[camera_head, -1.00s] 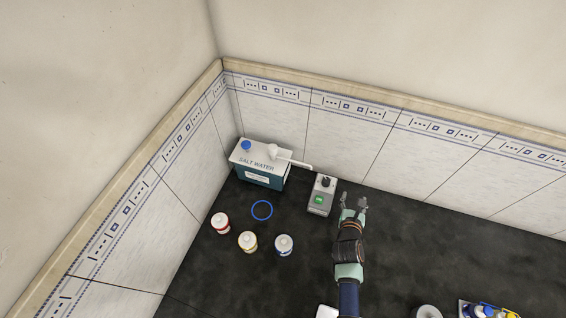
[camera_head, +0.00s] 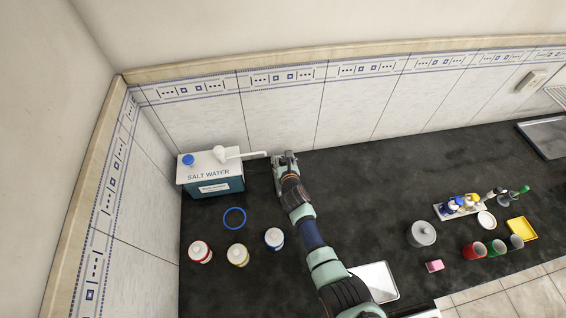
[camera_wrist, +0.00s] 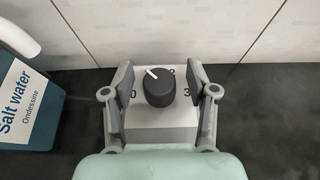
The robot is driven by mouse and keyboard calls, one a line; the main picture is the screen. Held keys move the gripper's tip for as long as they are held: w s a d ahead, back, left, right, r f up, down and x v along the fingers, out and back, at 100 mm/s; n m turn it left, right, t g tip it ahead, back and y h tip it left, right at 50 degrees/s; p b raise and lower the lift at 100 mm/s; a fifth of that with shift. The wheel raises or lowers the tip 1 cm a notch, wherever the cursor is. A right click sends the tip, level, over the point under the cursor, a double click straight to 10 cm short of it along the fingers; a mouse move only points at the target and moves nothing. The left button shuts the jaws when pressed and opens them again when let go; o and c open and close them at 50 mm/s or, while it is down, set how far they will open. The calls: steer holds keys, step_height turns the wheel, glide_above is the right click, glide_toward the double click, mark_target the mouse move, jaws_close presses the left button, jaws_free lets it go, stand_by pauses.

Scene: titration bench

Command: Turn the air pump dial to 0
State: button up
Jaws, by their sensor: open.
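The air pump (camera_wrist: 160,126) is a pale grey box seen from above in the wrist view. Its dark round dial (camera_wrist: 159,90) has a white pointer mark aimed up and slightly left. A 0 is printed left of the dial and a 3 right of it; another digit at upper right is partly hidden. My gripper (camera_wrist: 160,88) is open, with one finger on each side of the dial and gaps between. In the head view, my gripper (camera_head: 284,158) is over the pump near the back wall and hides most of it.
The salt water container (camera_head: 211,186) stands just left of the pump, with a white spout reaching toward it. A blue ring (camera_head: 234,218) and several lidded jars (camera_head: 238,256) lie in front.

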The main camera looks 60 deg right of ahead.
jaws_close()
steer(key=shift+r, duration=0.1)
